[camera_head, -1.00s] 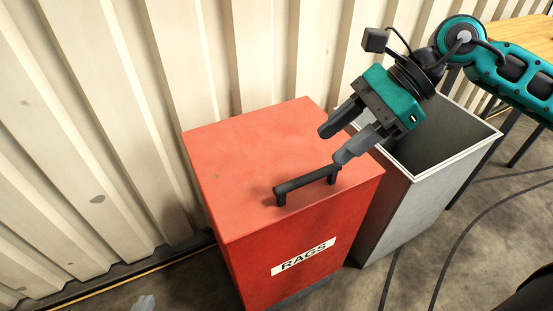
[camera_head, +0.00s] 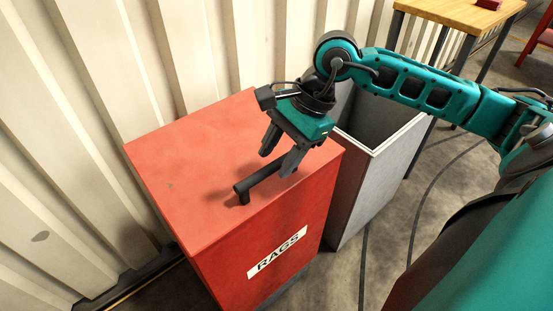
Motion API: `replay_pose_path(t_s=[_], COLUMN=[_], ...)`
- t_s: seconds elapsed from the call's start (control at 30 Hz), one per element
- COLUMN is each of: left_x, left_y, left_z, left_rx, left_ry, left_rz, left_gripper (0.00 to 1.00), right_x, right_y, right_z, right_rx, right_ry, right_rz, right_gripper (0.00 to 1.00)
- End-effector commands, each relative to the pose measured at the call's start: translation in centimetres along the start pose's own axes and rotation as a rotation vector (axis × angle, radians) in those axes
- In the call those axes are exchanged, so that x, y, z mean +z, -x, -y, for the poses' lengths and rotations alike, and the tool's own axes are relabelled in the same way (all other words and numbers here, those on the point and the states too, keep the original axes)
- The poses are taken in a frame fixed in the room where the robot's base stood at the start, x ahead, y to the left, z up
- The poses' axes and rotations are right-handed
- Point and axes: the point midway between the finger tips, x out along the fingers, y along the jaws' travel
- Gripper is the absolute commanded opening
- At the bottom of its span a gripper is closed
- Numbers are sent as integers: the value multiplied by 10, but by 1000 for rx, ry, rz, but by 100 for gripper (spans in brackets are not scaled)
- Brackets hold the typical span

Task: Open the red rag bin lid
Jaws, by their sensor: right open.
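The red rag bin (camera_head: 268,262) stands upright with a white RAGS label on its front. Its flat red lid (camera_head: 185,165) is closed. A black bar handle (camera_head: 255,183) is fixed on the lid near the front edge. My right gripper (camera_head: 278,163) points down over the lid, its two grey fingers apart around or beside the right end of the handle. I cannot tell whether a finger touches the bar. The right end of the handle is partly hidden by the fingers. My left gripper is out of view.
A grey open bin (camera_head: 350,195) stands just right of the red bin. A corrugated cream wall (camera_head: 70,120) runs close behind. A wooden table (camera_head: 465,14) with a red object is at the back right. Dark cables (camera_head: 415,225) lie on the floor.

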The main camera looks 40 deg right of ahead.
Motion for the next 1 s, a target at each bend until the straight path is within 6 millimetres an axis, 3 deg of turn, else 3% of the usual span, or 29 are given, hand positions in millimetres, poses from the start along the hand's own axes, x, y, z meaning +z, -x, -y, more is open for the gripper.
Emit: replay_pose_path(t_s=[0.13, 0.43, 0.9, 1.0], left_x=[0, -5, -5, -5], left_y=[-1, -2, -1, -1], left_z=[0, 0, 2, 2], left_rx=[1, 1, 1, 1], left_ry=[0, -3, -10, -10], left_rz=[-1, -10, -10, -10], left_gripper=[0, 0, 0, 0], right_x=[0, 0, 0, 0], right_y=[-11, -12, -12, -12], right_z=[0, 0, 0, 0], right_rx=[1, 1, 1, 1], right_ry=[0, -1, 0, 0], right_rz=[1, 0, 0, 0], right_gripper=[46, 46, 2, 0])
